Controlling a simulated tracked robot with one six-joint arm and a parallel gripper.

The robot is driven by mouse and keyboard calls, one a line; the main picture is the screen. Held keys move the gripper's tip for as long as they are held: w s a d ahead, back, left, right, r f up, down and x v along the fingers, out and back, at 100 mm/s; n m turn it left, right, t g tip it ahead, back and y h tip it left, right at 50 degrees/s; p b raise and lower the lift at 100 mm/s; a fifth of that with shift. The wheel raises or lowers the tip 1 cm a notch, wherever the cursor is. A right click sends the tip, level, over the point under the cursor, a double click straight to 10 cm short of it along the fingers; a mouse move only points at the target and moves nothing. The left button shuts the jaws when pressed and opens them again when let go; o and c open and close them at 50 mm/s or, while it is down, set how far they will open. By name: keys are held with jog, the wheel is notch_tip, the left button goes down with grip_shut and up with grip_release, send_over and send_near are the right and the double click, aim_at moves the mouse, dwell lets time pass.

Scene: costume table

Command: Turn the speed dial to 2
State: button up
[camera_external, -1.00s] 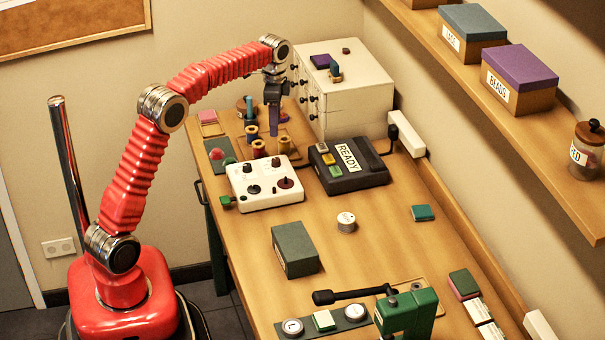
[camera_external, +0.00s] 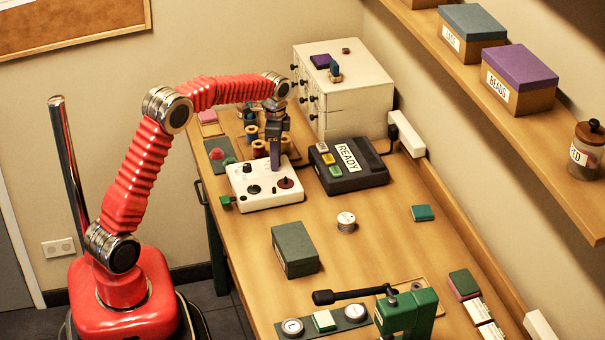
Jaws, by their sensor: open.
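A white control box (camera_external: 268,200) stands near the far left of the table. On its top are a black dial (camera_external: 254,190) at the left and a dark red dial (camera_external: 286,183) at the right. I cannot read any numbers, nor tell which of these is the speed dial. My gripper (camera_external: 275,163) points down above the back part of the box, behind the two dials. It is open and holds nothing. Its fingers hide part of the box's back edge. Whether the fingertips touch the box cannot be told.
A dark device with a READY display (camera_external: 347,158) stands right of the box. Several thread spools (camera_external: 259,149) stand behind it. A white drawer cabinet (camera_external: 345,95) is at the back. A dark green box (camera_external: 295,250) lies nearer, with free tabletop around it.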

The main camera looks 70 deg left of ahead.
grip_shut()
dwell(0.5)
jog(key=shift+n, duration=0.4)
jog(key=n, duration=0.8)
jog(key=shift+n, duration=0.4)
jog(key=n, duration=0.4)
jog(key=shift+n, duration=2.2)
